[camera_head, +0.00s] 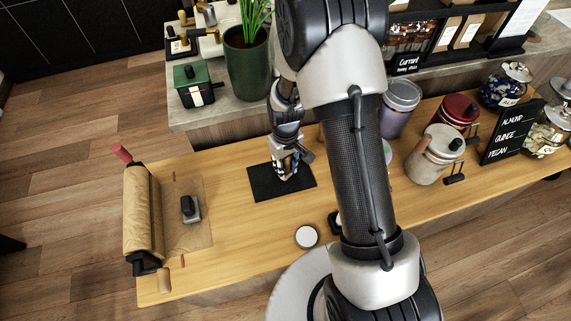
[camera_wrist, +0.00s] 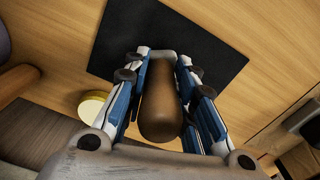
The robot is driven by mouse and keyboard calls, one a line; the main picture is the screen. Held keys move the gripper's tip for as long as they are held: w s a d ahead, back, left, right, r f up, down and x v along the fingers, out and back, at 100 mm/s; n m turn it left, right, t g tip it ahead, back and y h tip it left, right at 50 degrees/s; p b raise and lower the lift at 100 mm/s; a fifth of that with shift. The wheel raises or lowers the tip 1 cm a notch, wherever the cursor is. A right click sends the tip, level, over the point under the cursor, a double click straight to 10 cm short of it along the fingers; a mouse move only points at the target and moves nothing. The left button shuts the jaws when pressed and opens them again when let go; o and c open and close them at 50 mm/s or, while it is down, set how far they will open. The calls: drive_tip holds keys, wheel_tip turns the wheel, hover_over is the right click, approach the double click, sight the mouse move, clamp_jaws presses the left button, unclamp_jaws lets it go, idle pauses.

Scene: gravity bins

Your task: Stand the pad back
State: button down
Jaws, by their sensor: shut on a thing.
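My gripper (camera_head: 286,172) points down over a flat black rectangular mat (camera_head: 265,187) on the wooden counter. In the wrist view its two blue-and-white fingers (camera_wrist: 163,60) are closed on a rounded brown handle-like thing (camera_wrist: 160,105). A light grey part shows at the far end of this thing, between the fingertips, over the black mat (camera_wrist: 215,48). I cannot tell whether it touches the mat. In the head view the held thing is mostly hidden by my gripper. The mat lies flat; no other thing is clearly a pad.
A paper roll (camera_head: 143,215) and a small black-handled block (camera_head: 190,208) are at the left. A round white-topped thing (camera_head: 307,236) lies in front of the mat. A cream canister (camera_head: 433,155) and other jars stand right. A potted plant (camera_head: 247,62) stands behind.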

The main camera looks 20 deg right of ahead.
drive_tip(key=shift+f+b, duration=0.3)
drive_tip(key=shift+f, duration=0.15)
drive_tip(key=c, duration=1.2)
unclamp_jaws()
drive_tip(key=shift+c, duration=0.2)
wheel_tip(320, 180, up, 12)
